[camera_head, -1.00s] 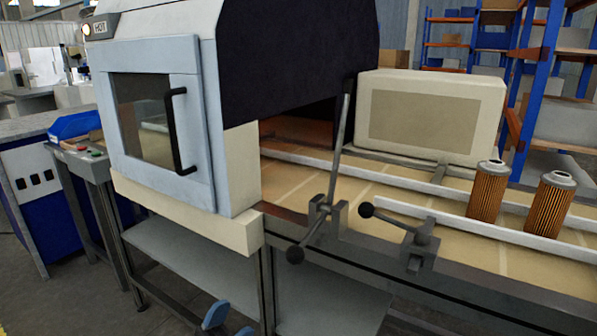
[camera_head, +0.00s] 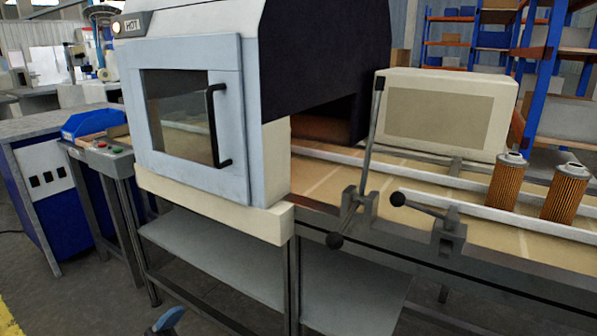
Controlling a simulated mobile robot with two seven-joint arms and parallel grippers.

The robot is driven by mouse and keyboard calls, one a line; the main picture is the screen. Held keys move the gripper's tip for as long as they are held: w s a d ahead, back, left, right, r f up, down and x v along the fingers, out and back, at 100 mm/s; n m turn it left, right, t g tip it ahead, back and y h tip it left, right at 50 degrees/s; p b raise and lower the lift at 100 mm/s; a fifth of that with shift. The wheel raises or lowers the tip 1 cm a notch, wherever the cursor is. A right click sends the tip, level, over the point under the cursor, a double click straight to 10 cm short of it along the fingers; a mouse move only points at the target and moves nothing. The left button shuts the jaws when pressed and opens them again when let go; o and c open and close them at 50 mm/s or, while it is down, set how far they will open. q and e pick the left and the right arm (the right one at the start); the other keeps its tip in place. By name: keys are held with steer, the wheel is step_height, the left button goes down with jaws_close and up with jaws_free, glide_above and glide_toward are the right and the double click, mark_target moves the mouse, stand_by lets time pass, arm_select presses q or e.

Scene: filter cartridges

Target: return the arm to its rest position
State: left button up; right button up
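A small blue and grey part (camera_head: 167,320), which looks like part of my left gripper, shows at the bottom edge of the head view, left of centre. Most of it is cut off by the frame, so I cannot see whether it is open or shut or holds anything. It appears in front of the machine's lower shelf, and no contact with anything is visible. My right gripper is out of view. Two orange pleated filter cartridges (camera_head: 506,182) (camera_head: 565,194) with grey caps stand upright on the conveyor (camera_head: 465,221) at the right.
A machine with a closed windowed door (camera_head: 190,120) and a HOT sign stands over the conveyor. Two dark levers (camera_head: 371,145) (camera_head: 423,208) stick out at the conveyor's front edge. A bench with a blue bin (camera_head: 92,123) is at the left. The floor at lower left is clear.

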arm_select(q)
steer(key=s+d+n+t+y, duration=0.2)
steer(key=s+d+n+y, duration=0.1)
steer(key=s+n+y, duration=0.4)
steer(key=s+d+n+t+y, duration=0.25)
steer(key=s+n+y, duration=0.35)
steer(key=s+y, duration=0.35)
steer(key=w+d+r+n+t+y+p, duration=0.1)
steer(key=w+d+r+n+t+p, duration=0.3)
steer(key=r, duration=0.3)
steer(key=s+a+r+n+g+y+p, duration=0.1)
steer(key=s+a+r+g+y+p, duration=0.4)
steer(key=p, duration=3)
steer(key=a+g, duration=0.1)
steer(key=a, duration=0.2)
steer(key=shift+s+g+y, duration=0.3)
steer(key=shift+g+y, duration=0.05)
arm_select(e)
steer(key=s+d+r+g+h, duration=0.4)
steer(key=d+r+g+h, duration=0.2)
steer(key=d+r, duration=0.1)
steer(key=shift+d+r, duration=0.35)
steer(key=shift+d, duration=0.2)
